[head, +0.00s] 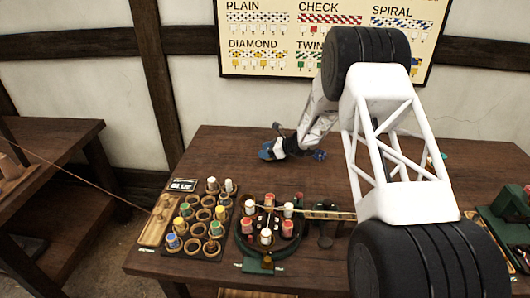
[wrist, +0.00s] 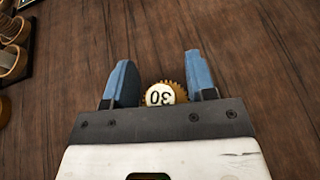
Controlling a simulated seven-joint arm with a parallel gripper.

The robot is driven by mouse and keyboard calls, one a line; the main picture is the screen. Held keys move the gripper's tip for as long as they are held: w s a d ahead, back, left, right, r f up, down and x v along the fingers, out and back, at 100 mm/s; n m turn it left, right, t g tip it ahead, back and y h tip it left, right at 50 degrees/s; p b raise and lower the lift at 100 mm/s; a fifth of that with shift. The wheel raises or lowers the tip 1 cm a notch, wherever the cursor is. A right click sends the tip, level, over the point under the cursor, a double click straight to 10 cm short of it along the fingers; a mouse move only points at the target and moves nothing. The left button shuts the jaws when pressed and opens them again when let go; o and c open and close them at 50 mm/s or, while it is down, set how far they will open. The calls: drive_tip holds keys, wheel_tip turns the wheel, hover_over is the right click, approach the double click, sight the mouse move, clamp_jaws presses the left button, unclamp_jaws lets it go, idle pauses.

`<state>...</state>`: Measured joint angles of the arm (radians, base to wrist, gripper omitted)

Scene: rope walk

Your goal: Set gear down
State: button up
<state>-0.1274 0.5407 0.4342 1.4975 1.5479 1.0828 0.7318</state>
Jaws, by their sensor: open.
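The gear is a small toothed brass wheel with a cream face marked 30. In the wrist view the gear (wrist: 160,94) lies between my gripper's two blue fingers, with its near edge hidden behind the gripper body. My gripper (wrist: 157,75) is open, and gaps show between the gear and the fingers. Bare wooden table shows around it. In the head view my gripper (head: 268,150) is low over the back middle of the table, and the gear cannot be made out there.
A rack of bobbins in cups (head: 201,222) stands at the table's left front. A round green device with bobbins (head: 267,228) stands right of it. A wooden tray (head: 158,220) lies at the left edge. The table top (head: 215,150) around my gripper is largely clear.

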drive_tip(key=v, duration=1.2)
drive_tip(key=shift+a, duration=0.1)
idle(0.5)
drive_tip(key=s+d+r+n+g+h, duration=0.15)
drive_tip(key=s+r+n, duration=0.25)
drive_tip(key=s+r, duration=0.5)
drive_tip(key=s+d+r+n+h, duration=0.3)
drive_tip(key=s+r, duration=0.3)
drive_tip(key=s, duration=0.5)
drive_tip(key=s+d+r+n+g+h, duration=0.15)
drive_tip(key=s+r+n, duration=0.25)
drive_tip(key=s+r, duration=0.5)
drive_tip(key=s+d+n+t+h, duration=0.1)
drive_tip(key=s+d+n+h, duration=0.1)
drive_tip(key=s, duration=0.8)
drive_tip(key=s+d+r+n+t+h, duration=0.1)
drive_tip(key=s+d+n+h, duration=0.2)
drive_tip(key=s, duration=0.8)
drive_tip(key=s+d+n+t+h, duration=0.1)
drive_tip(key=s+d+n+h, duration=0.1)
drive_tip(key=s+d, duration=0.4)
drive_tip(key=s+n, duration=0.1)
drive_tip(key=s, duration=0.4)
drive_tip(key=shift+s+r+n+h, duration=0.15)
drive_tip(key=shift+r+n+h, duration=0.15)
drive_tip(key=shift+r+n, duration=0.1)
drive_tip(key=shift+d, duration=0.1)
